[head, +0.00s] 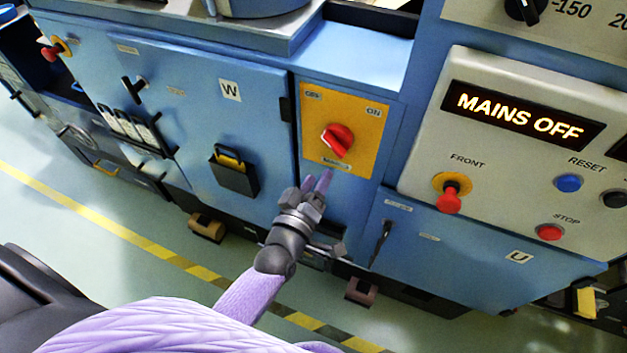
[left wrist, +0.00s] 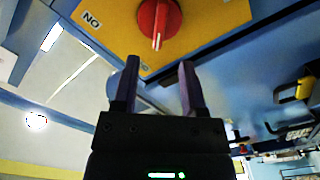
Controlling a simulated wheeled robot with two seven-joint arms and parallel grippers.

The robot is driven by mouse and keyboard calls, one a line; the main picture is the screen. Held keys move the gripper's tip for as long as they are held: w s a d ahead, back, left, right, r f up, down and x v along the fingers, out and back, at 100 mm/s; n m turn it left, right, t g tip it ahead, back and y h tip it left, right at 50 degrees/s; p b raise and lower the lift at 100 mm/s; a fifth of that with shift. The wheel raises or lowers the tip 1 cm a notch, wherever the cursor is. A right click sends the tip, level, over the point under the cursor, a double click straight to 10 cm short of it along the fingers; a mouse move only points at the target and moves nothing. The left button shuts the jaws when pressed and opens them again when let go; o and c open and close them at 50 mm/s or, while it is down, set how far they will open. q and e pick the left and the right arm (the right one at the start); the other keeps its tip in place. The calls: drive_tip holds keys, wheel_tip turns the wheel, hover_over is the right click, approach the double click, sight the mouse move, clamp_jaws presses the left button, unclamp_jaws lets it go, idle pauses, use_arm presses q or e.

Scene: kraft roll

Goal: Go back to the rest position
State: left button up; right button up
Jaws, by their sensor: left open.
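My left gripper (head: 318,184) is in front of the blue machine, just below the red rotary switch (head: 337,140) on its yellow plate (head: 360,113). In the left wrist view the gripper (left wrist: 158,85) is open, with nothing between its fingers. The red switch (left wrist: 158,22) shows beyond the fingertips, apart from them. The display (head: 520,115) on the control panel reads MAINS OFF. My right gripper is not in view.
A blue cabinet door marked W (head: 215,130) is left of the switch, with a black pocket (head: 234,175) on it. A red FRONT button (head: 449,198) and a red STOP button (head: 549,232) stick out at right. Open floor (head: 80,215) lies at lower left.

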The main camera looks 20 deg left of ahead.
use_arm(q)
drive_tip(key=shift+s, duration=1)
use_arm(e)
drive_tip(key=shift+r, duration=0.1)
use_arm(q)
drive_tip(key=s+f+m+g+h+b, duration=0.1)
drive_tip(key=s+f+m+g+b, duration=0.3)
drive_tip(key=f, duration=0.8)
drive_tip(key=s+f+m+g+b, duration=0.15)
drive_tip(key=s+f+g, duration=0.35)
drive_tip(key=f, duration=0.7)
drive_tip(key=s+a+f+m+g+b, duration=0.1)
drive_tip(key=s+f+m+g, duration=0.1)
drive_tip(key=s+f, duration=0.3)
drive_tip(key=s+a+f+m+g+y+b, duration=0.1)
drive_tip(key=s+f, duration=0.4)
drive_tip(key=s, duration=0.6)
drive_tip(key=s+a+f+m+g+b, duration=0.2)
drive_tip(key=s+f+g, duration=0.3)
drive_tip(key=s, duration=0.3)
drive_tip(key=shift+s+a+m+y, duration=0.25)
drive_tip(key=shift+a+m+y, duration=0.15)
drive_tip(key=shift+a+m, duration=0.1)
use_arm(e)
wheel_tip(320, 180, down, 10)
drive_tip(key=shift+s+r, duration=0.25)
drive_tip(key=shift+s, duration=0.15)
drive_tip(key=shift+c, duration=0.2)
